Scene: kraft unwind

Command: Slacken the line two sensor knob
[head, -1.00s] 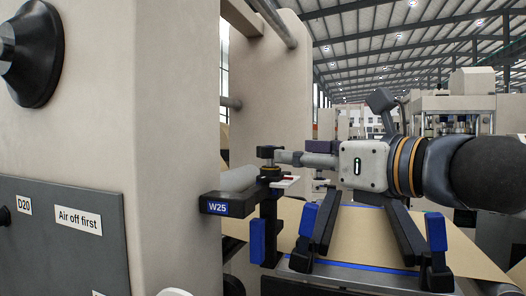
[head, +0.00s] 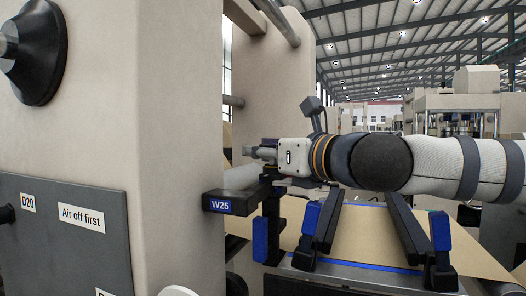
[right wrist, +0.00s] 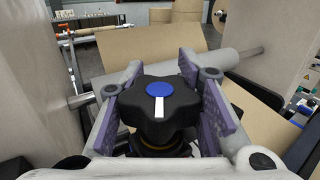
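The knob (right wrist: 158,105) is black and lobed, with a blue centre cap and a white pointer line toward the bottom of the right wrist view. It stands on the black bracket labelled W25 (head: 230,204); in the head view my gripper mostly hides it. My right gripper (head: 258,152) reaches in level from the right. In the right wrist view its two purple-padded fingers (right wrist: 163,90) are spread, one on each side of the knob. I cannot tell whether the pads touch the lobes. My left gripper is not in view.
A beige machine frame (head: 180,120) stands close on the left, with a grey panel (head: 75,245) labelled "Air off first". A roller (head: 240,177) runs behind the bracket. Brown web (head: 365,235) and black arms with blue ends (head: 440,232) lie below my right arm.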

